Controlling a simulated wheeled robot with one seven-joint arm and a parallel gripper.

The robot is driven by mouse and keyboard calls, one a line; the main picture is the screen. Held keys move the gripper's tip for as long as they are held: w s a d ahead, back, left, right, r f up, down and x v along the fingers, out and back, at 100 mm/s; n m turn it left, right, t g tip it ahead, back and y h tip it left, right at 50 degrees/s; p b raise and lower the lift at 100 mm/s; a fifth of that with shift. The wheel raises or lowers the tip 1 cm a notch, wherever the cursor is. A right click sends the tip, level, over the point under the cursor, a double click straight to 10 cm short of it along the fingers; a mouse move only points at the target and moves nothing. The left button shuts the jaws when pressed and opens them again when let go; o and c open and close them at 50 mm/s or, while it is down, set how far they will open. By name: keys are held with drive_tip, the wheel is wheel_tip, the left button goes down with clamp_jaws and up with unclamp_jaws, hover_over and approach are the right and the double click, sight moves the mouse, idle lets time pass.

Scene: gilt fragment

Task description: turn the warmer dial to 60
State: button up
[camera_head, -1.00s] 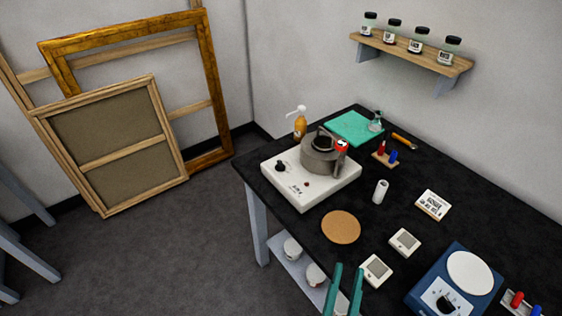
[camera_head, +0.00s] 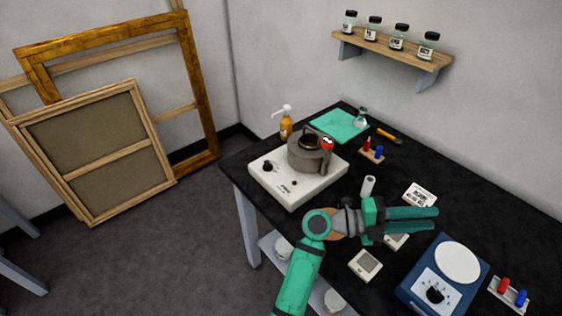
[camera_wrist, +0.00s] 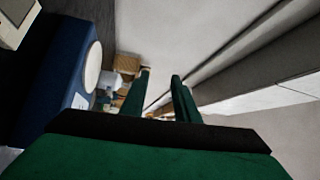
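A white warmer (camera_head: 318,187) stands on the black bench in the head view, with a grey pot (camera_head: 305,155) on top. Its black dial (camera_head: 267,166) is on the front panel at the left; its setting is too small to read. A red-topped item sits at the pot's right side. My gripper (camera_head: 435,220) is over the middle of the bench, right of and nearer than the warmer, with its fingers pointing right. In the wrist view my gripper (camera_wrist: 160,74) is open, with an empty gap between its fingers. The warmer's dial does not show there.
A blue device (camera_head: 415,297) with a white round plate and black knob stands at the front right. Two small white meters, one partly hidden by my gripper, a white cylinder (camera_head: 368,186) and a label card (camera_head: 420,194) lie nearby. A pump bottle (camera_head: 286,128) stands behind the warmer.

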sight(268, 164)
drive_tip(key=w+a+f+m+t+y, duration=0.1)
drive_tip(key=w+a+f+y, duration=0.3)
drive_tip(key=w+f+y, duration=0.4)
drive_tip(key=w+a+n+t+y, duration=0.1)
drive_tip(key=w+a+y, duration=0.1)
drive_tip(key=w+a, duration=0.3)
drive_tip(key=w+a+r+t+y, duration=0.1)
drive_tip(key=w+a+y, duration=0.2)
drive_tip(key=w+a, duration=0.2)
drive_tip(key=w+a+r+n+t+y, duration=0.1)
drive_tip(key=w+a+t+y, duration=0.1)
drive_tip(key=w+a, duration=0.3)
drive_tip(key=shift+w+a+n+y, duration=0.15)
drive_tip(key=shift+a+y, duration=0.15)
drive_tip(key=shift+a, duration=0.35)
drive_tip(key=shift+w+a+n+y, duration=0.15)
drive_tip(key=shift+a+y, duration=0.15)
drive_tip(key=shift+a, duration=0.35)
drive_tip(key=w+a+r+n+t+y, duration=0.1)
drive_tip(key=w+a+r+y, duration=0.2)
drive_tip(key=a, duration=0.3)
drive_tip(key=w+a+r+n+t+y, duration=0.1)
drive_tip(key=w+a+r+y, duration=0.15)
drive_tip(key=a, duration=0.45)
drive_tip(key=shift+h, duration=0.25)
drive_tip(key=x, duration=0.8)
drive_tip(key=shift+a+f, duration=0.1)
drive_tip(key=shift+f, duration=0.1)
drive_tip(key=shift+x, duration=0.8)
clamp_jaws()
